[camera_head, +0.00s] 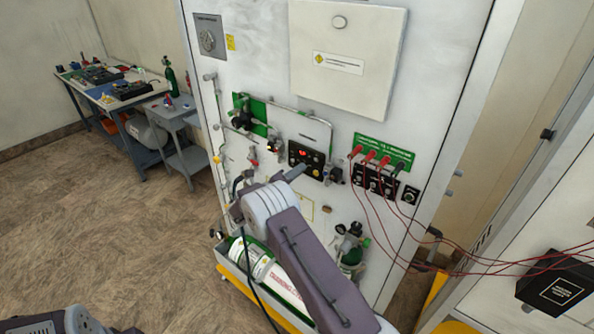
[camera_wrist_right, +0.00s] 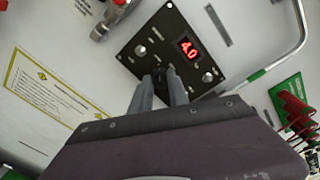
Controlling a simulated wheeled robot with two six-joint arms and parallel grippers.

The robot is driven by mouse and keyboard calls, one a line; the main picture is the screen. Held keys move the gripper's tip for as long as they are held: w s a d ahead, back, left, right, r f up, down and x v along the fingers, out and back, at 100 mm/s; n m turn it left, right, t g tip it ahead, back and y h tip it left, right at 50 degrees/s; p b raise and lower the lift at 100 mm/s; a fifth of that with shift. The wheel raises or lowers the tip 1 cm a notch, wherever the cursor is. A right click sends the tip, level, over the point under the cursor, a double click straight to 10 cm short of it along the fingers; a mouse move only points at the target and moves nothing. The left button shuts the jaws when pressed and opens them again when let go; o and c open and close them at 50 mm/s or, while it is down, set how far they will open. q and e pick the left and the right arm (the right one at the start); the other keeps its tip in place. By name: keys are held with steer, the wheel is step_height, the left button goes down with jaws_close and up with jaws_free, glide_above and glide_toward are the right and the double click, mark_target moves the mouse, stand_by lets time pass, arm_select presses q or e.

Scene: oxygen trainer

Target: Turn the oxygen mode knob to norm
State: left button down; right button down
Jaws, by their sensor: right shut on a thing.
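The black control panel (camera_head: 312,152) with a lit red display is on the white trainer board. In the right wrist view the panel (camera_wrist_right: 180,22) appears turned round, and its display (camera_wrist_right: 188,47) reads 4.0. My right gripper (camera_head: 293,174) reaches the panel's lower left part in the head view. In the right wrist view its two fingers (camera_wrist_right: 162,80) are closed on a small dark knob at the panel's edge. The fingers mostly hide this knob, so its pointer and label cannot be read. My left gripper does not show.
Red test leads (camera_head: 370,157) plug in right of the panel and hang across to the right. Pipes and valves (camera_head: 243,113) surround the panel. A green and white cylinder (camera_head: 262,262) lies below. The floor at left is clear up to the workbench (camera_head: 112,101).

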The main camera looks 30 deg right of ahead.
steer(key=shift+r+n, duration=0.15)
steer(key=shift+n, duration=0.45)
steer(key=c, duration=1.3)
jaws_free()
steer(key=shift+w, duration=0.1)
steer(key=shift+o, duration=0.2)
steer(key=b+v, duration=0.3)
steer(key=v, duration=0.6)
steer(key=shift+a, duration=0.1)
